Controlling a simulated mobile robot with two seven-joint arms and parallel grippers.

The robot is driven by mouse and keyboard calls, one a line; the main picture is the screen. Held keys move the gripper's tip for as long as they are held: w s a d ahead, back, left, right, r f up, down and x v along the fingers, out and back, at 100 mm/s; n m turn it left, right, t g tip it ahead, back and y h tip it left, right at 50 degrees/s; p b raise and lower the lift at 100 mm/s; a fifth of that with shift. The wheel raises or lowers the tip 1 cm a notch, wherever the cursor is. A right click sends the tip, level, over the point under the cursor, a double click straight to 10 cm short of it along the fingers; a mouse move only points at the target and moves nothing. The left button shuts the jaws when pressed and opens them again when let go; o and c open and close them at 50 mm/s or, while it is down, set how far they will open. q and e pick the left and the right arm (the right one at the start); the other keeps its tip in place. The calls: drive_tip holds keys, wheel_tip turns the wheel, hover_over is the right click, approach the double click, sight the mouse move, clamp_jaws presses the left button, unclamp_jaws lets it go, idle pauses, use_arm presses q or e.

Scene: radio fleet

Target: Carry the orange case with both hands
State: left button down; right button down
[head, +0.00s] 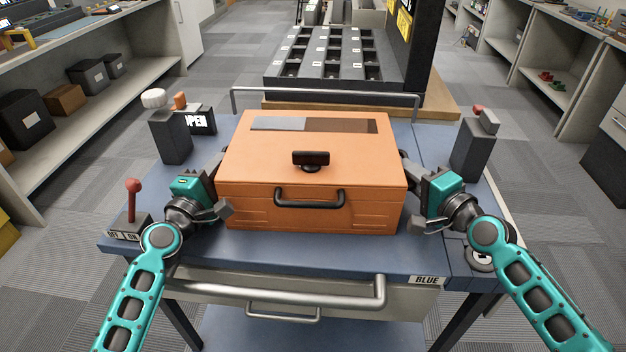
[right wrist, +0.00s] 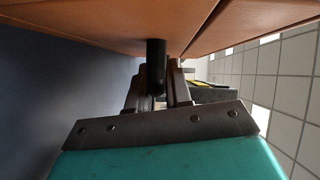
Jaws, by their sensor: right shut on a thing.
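The orange case (head: 312,180) is closed and level, over the blue cart top (head: 290,250). I cannot tell whether it touches the top. It has a black front handle (head: 309,204) and a small black block (head: 311,160) on its lid. My left gripper (head: 219,172) is at the case's left side, its fingertips hidden. My right gripper (head: 412,172) is at the right side. In the right wrist view, its fingers (right wrist: 160,88) are shut on a black side handle (right wrist: 156,66) of the case, which also shows there (right wrist: 110,18).
A red-knobbed lever (head: 132,200) and a dark post with a white knob (head: 170,135) stand at the cart's left. Another post (head: 474,148) stands at its right. A metal rail (head: 330,92) runs behind the case. A black slotted rack (head: 322,58) stands beyond. Shelves line both sides.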

use_arm(q)
drive_tip(key=shift+r, duration=0.2)
idle(0.7)
